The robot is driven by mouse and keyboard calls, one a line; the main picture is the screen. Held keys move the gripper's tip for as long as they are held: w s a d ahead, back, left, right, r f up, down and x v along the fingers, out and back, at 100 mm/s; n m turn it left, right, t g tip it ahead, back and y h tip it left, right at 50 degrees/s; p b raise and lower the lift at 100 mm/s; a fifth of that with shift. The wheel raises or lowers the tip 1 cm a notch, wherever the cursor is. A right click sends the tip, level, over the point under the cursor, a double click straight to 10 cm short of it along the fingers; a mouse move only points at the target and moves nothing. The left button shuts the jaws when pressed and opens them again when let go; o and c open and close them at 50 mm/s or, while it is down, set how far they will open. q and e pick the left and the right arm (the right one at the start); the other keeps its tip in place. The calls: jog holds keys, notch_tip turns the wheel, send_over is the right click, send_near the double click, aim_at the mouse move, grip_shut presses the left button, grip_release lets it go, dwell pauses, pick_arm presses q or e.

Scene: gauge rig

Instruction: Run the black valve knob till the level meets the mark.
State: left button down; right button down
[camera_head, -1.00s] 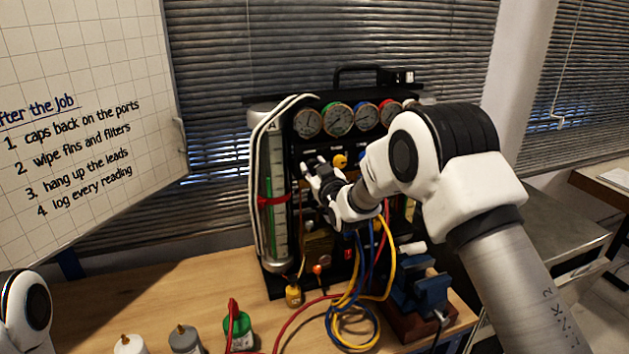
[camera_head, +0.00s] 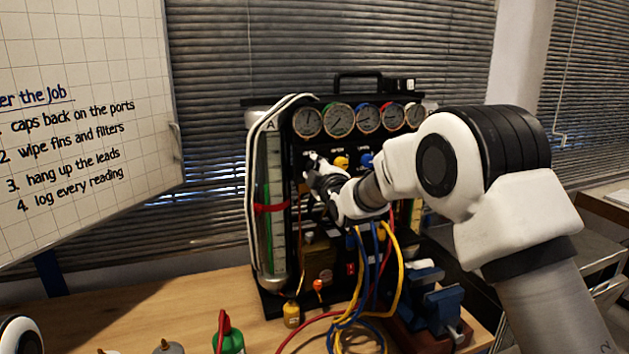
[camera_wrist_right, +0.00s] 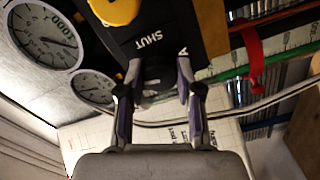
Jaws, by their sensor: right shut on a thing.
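The black valve knob (camera_wrist_right: 158,76) is between the fingertips of my right gripper (camera_wrist_right: 156,88) in the wrist view, below the word SHUT on the panel. In the head view my right gripper (camera_head: 314,170) covers the knob at the panel's left side. The sight tube (camera_head: 277,225) stands left of the panel, with a red mark band (camera_head: 270,208) around it. A green column shows in the tube on both sides of the band; its exact top is hard to tell. It also shows in the wrist view. My left gripper is out of view.
A row of round gauges (camera_head: 338,120) tops the panel, with a yellow knob (camera_head: 341,163) and a blue knob (camera_head: 366,160) below. Yellow hose (camera_head: 394,270) and other hoses hang in front. A blue vise (camera_head: 440,302) and a green bottle (camera_head: 229,342) stand on the bench.

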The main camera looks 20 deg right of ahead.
jog(key=shift+n+b, duration=0.8)
jog(key=shift+n, duration=0.5)
jog(key=c, duration=0.8)
grip_release()
jog(key=shift+o, duration=0.2)
jog(key=s, duration=1.2)
jog(key=shift+d, duration=0.2)
